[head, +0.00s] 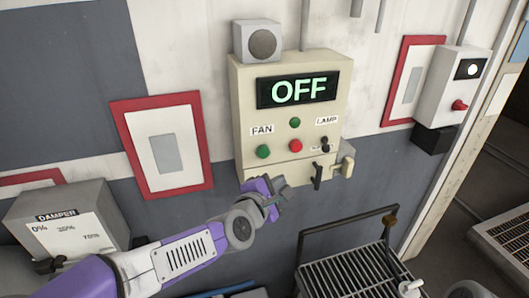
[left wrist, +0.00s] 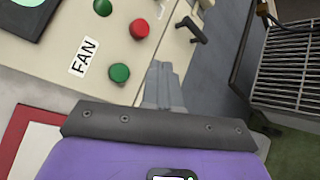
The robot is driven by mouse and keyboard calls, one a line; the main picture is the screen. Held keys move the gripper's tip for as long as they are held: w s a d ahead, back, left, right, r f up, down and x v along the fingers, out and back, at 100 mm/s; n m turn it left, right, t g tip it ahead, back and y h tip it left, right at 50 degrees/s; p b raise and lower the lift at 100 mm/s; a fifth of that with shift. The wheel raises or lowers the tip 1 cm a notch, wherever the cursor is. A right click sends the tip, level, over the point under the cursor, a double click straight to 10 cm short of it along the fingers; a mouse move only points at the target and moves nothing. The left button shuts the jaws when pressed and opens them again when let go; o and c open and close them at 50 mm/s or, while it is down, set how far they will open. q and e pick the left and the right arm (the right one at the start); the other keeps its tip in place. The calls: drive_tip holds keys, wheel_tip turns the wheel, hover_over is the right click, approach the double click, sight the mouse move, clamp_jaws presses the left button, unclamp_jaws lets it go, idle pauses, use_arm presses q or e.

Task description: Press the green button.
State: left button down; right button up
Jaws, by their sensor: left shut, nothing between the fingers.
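A cream control box (head: 243,110) on the wall has a display reading OFF (head: 298,90). A green button (head: 263,151) sits below the FAN label (head: 261,130); it also shows in the left wrist view (left wrist: 119,73). A red button (head: 295,145) is to its right, and a second green round piece (head: 295,122) is above the red one. My left gripper (head: 279,187) is shut and empty, just below the box. In the left wrist view its fingertips (left wrist: 162,72) appear to the right of the green button, apart from it. My right gripper is not in view.
A lever (head: 318,177) sticks out from the box's lower right. A wire rack (head: 350,270) stands below right. A grey DAMPER box (head: 65,225) is at left. Red-framed panels (head: 163,150) and a switch box (head: 450,88) hang on the wall.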

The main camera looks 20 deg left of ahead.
sight(264, 152)
use_arm(q)
drive_tip(key=w+a, duration=0.5)
drive_tip(key=w, duration=0.2)
drive_tip(key=shift+w, duration=0.15)
drive_tip(key=shift+w+b, duration=0.1)
drive_tip(key=shift+b, duration=0.2)
idle(1.9)
drive_tip(key=shift+w+a, duration=0.25)
drive_tip(key=shift+w+a, duration=0.25)
drive_tip(key=shift+w, duration=0.05)
idle(1.1)
drive_tip(key=shift+s+d, duration=0.1)
drive_tip(key=shift+s+d+b, duration=0.35)
drive_tip(key=shift+s+b, duration=0.1)
drive_tip(key=shift+s, duration=0.15)
